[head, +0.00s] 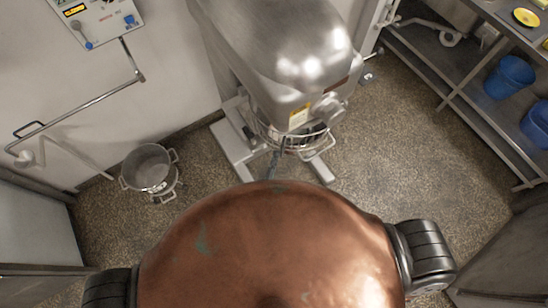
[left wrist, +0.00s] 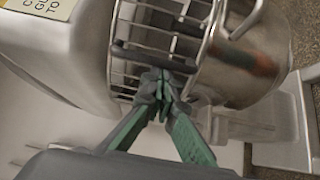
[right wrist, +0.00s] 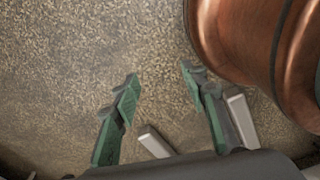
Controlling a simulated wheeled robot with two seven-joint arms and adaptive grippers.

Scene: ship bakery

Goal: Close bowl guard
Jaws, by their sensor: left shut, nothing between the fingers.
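The bowl guard (head: 318,138) is a wire cage at the front of the big grey mixer (head: 285,60). In the left wrist view the guard (left wrist: 128,68) shows as metal bars beside the steel bowl (left wrist: 240,65). A dark bar crosses the guard. In the head view my left gripper (head: 276,154) is small and partly hidden by my body. My right gripper (right wrist: 160,80) is open and empty above the floor.
A steel pot (head: 148,168) stands on the floor at left, near a wall rail (head: 85,110). A metal shelf (head: 455,75) with blue buckets (head: 508,76) is at right. The speckled floor (head: 400,160) between mixer and shelf is clear.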

